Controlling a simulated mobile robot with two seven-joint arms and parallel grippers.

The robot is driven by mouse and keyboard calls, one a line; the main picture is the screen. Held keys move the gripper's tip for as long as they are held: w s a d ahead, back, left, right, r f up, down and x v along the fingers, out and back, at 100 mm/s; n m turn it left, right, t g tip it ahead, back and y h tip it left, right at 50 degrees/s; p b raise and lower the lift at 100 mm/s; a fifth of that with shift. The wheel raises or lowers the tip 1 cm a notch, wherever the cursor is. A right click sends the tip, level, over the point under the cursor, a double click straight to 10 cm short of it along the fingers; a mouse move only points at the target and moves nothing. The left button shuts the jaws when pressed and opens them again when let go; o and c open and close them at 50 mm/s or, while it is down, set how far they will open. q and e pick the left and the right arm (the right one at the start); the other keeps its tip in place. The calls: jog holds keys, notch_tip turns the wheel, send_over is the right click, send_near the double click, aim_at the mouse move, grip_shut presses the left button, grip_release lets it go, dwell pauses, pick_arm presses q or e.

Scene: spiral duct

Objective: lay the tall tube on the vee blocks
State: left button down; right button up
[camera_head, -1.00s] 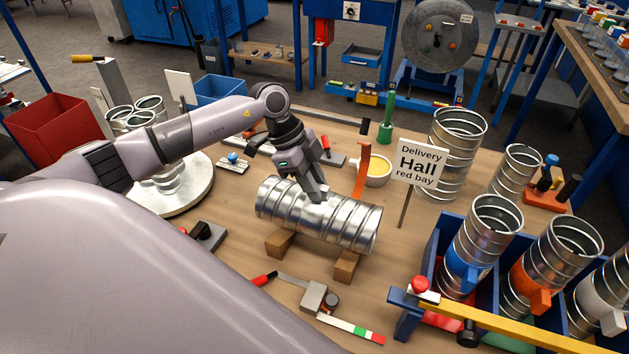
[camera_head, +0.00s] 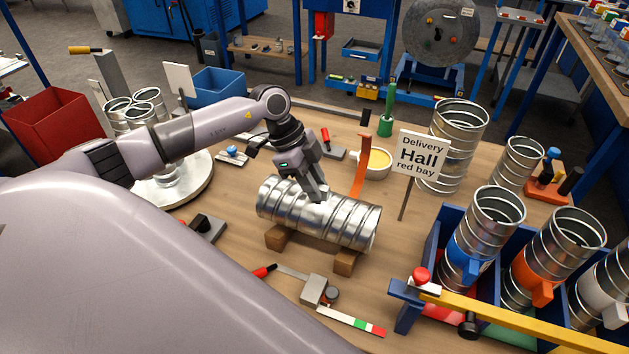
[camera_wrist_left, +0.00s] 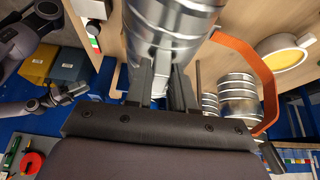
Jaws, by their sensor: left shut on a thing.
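A shiny ribbed metal tube (camera_head: 345,220) lies on its side across two wooden vee blocks, the left block (camera_head: 279,237) and the right block (camera_head: 347,262). The tube appears to rest on both, but the contact faces are hidden under it. My left gripper (camera_head: 316,196) comes down from above and is shut on the tube near its middle. In the left wrist view the tube (camera_wrist_left: 170,30) fills the space at the fingertips (camera_wrist_left: 160,88).
A delivery sign (camera_head: 420,157) stands right of the tube, near an orange strip (camera_head: 360,168) and a yellow-filled bowl (camera_head: 377,163). Upright tubes stand in a blue rack (camera_head: 432,258) at right. A caliper-like tool (camera_head: 314,290) lies in front. A white turntable (camera_head: 195,190) is at left.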

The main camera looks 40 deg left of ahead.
pick_arm(q)
jog(key=shift+f+b, duration=0.35)
jog(key=shift+f, duration=0.6)
jog(key=c, duration=0.9)
grip_release()
jog(key=v, duration=0.7)
jog(key=shift+r, duration=0.15)
